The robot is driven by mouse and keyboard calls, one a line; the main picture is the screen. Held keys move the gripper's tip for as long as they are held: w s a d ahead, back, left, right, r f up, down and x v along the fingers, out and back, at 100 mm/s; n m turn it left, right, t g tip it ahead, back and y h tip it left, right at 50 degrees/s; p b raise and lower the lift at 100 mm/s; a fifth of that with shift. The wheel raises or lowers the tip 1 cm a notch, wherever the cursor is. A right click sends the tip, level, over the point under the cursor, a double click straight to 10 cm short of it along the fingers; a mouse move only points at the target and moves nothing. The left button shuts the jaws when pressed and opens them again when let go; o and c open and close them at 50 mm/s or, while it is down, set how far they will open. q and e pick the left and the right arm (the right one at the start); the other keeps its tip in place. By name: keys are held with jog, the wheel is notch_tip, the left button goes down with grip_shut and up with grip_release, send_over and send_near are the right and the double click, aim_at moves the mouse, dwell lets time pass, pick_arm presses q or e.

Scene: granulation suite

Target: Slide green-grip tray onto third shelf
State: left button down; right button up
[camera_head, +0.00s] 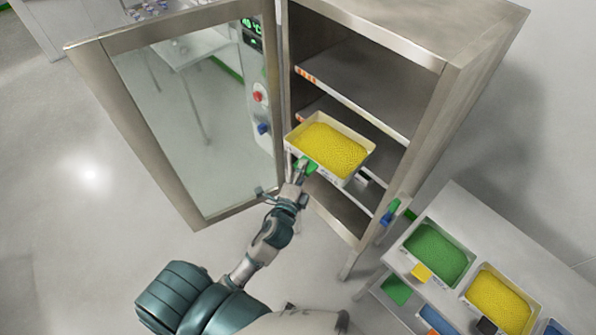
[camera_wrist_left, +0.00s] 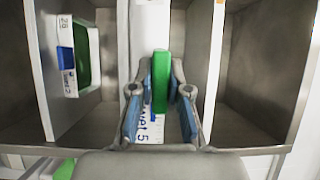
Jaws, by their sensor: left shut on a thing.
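A white tray of yellow granules (camera_head: 328,147) is at the front opening of the open steel cabinet (camera_head: 455,85), partly outside it. Its green grip (camera_head: 306,164) faces me and also shows in the left wrist view (camera_wrist_left: 161,75). My left gripper (camera_head: 300,172) is shut on this grip, with one finger on each side of it in the wrist view (camera_wrist_left: 160,108). The tray front carries a label reading "wet 5". The tray's far end and its contact with a shelf are hard to make out. My right gripper is not in view.
The glass door (camera_head: 195,115) stands open on the left. An upper shelf (camera_head: 360,90) looks empty. Another tray with a blue grip (camera_wrist_left: 66,58) sits in a neighbouring level. A rack (camera_head: 510,240) with green and yellow trays stands at the lower right.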

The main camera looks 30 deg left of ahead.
aim_at(350, 137)
pick_arm(q)
jog(key=w, duration=0.3)
jog(key=w+d, duration=0.1)
jog(key=w, duration=0.1)
jog(key=shift+f, duration=0.25)
jog(key=shift+w+d+r, duration=0.1)
jog(key=shift+w+d, duration=0.1)
jog(key=shift+w, duration=0.3)
jog(key=shift+w+d+r, duration=0.1)
jog(key=shift+w+d, duration=0.1)
jog(key=shift+w, duration=0.3)
jog(key=w+d+b, duration=0.1)
jog(key=w+b, duration=0.1)
jog(key=w, duration=0.2)
jog(key=w+d+b, duration=0.2)
jog(key=w, duration=0.3)
jog(key=w+d+b, duration=0.2)
jog(key=w, duration=0.3)
jog(key=shift+d+f, duration=0.15)
jog(key=shift+f, duration=0.1)
jog(key=shift+w+d+f+b, duration=0.1)
jog(key=shift+w+f+b, duration=0.1)
jog(key=shift+b, duration=0.15)
jog(key=shift+s+f+b, duration=0.1)
jog(key=shift+f+b, duration=0.3)
jog(key=shift+f, duration=0.3)
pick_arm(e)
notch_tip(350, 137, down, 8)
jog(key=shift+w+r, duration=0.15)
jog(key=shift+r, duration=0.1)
